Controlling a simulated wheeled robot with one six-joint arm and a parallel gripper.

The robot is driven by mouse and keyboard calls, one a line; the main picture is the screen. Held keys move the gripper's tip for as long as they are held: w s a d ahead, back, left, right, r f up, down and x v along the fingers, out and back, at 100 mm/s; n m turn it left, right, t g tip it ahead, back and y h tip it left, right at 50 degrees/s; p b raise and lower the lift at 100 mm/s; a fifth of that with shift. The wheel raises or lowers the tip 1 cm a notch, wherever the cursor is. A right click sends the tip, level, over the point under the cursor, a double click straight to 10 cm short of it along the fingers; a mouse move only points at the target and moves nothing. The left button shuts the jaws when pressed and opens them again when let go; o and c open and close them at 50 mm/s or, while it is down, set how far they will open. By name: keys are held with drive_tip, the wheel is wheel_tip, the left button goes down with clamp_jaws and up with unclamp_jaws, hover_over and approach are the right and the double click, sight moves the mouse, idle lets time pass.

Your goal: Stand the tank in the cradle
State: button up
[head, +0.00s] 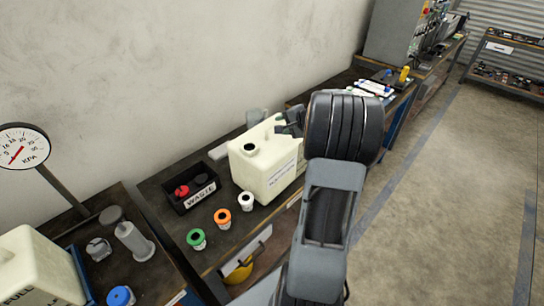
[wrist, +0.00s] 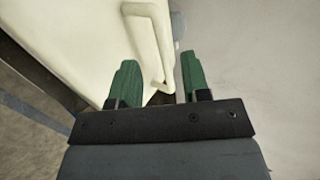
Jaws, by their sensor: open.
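A cream tank (head: 265,165) with a dark open mouth and a small label stands upright on the dark bench. My gripper (head: 290,122) is at its back top edge, partly hidden behind my own arm. In the wrist view the green fingers are apart (wrist: 158,78), and the tank's handle (wrist: 152,40) runs down to the gap between them. I cannot tell whether a finger touches it. A second cream tank (head: 35,270), with lettering that looks like "FULL", stands at the lower left. I cannot make out a cradle in either view.
A black waste bin (head: 190,192) holds red and dark caps left of the tank. Green (head: 196,238), orange (head: 222,217) and white (head: 246,200) cups stand in front. A kPa gauge (head: 22,147) rises at far left. The floor at right is clear.

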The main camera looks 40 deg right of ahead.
sight(274, 124)
drive_tip(key=shift+p+x, duration=0.9)
drive_tip(key=shift+x, duration=2.25)
drive_tip(key=shift+w+r, duration=0.1)
clamp_jaws()
drive_tip(key=shift+d+r, duration=0.1)
drive_tip(key=shift+r, duration=0.1)
